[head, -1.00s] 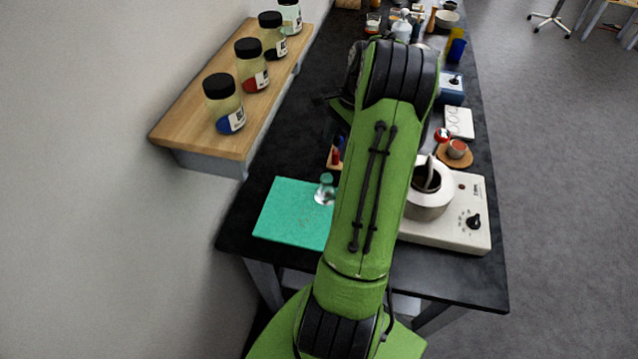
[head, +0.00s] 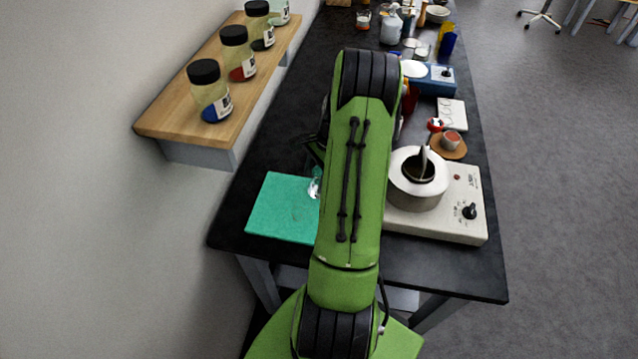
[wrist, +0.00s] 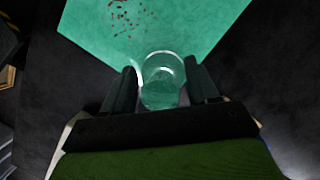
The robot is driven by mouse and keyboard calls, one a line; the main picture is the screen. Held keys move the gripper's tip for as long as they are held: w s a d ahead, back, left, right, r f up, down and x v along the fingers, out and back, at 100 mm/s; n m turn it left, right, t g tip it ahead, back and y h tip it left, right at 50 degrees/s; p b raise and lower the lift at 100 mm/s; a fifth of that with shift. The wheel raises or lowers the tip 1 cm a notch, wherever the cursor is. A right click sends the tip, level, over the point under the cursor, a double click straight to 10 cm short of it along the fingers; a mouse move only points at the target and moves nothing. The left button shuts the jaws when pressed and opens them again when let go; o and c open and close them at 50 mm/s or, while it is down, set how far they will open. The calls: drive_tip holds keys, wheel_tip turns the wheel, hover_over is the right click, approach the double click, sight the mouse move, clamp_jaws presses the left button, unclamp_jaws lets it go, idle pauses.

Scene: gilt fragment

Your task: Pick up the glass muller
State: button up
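The glass muller (head: 315,184) stands on the green mat (head: 280,208) near its right side, partly hidden behind my arm in the head view. In the wrist view the muller (wrist: 161,78) shows as clear round glass at the mat's edge. My gripper (wrist: 160,80) is open, with one dark finger on each side of the muller. Whether either finger touches the glass I cannot tell. In the head view my arm hides most of the gripper.
A wooden shelf (head: 165,125) with several jars juts from the left wall. A brown coaster with a small cup (head: 450,140) and a blue device (head: 430,80) are farther back.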

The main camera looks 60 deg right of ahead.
clamp_jaws()
wheel_tip(320, 180, up, 10)
drive_tip(key=shift+r+p, duration=0.1)
drive_tip(key=shift+p, duration=0.7)
